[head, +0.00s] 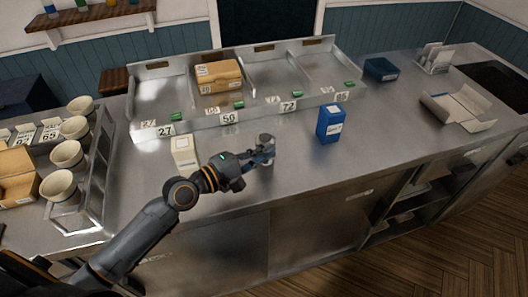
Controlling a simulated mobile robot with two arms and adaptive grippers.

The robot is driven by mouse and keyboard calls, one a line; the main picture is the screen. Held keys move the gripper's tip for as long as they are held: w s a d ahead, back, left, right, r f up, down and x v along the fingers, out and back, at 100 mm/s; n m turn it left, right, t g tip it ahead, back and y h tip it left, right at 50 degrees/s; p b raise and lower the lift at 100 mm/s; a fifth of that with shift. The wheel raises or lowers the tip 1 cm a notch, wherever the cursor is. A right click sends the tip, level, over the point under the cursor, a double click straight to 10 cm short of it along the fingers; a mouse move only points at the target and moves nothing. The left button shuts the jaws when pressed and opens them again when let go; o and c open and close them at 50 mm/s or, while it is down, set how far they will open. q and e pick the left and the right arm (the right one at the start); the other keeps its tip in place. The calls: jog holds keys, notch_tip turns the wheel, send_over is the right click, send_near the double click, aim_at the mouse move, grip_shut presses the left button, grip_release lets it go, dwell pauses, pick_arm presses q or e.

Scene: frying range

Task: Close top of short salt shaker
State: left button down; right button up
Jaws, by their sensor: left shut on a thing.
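The short salt shaker (266,141) is a small grey metal cylinder standing on the steel counter, partly hidden by my gripper. My left gripper (264,155) reaches it from the left and is shut on it. Whether the shaker's top is open or shut is too small to tell. My right gripper is out of view.
A cream carton (184,153) stands left of the gripper and a blue box (330,123) to its right. A steel divided rack (205,124) with number labels runs behind, holding a brown box (219,76). White cups (67,155) stand at left. The right counter has free room.

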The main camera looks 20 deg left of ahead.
pick_arm(q)
jog(key=c, duration=1.5)
grip_release()
jog(key=shift+f, duration=0.1)
jog(key=v, duration=1.2)
jog(key=shift+d, duration=0.1)
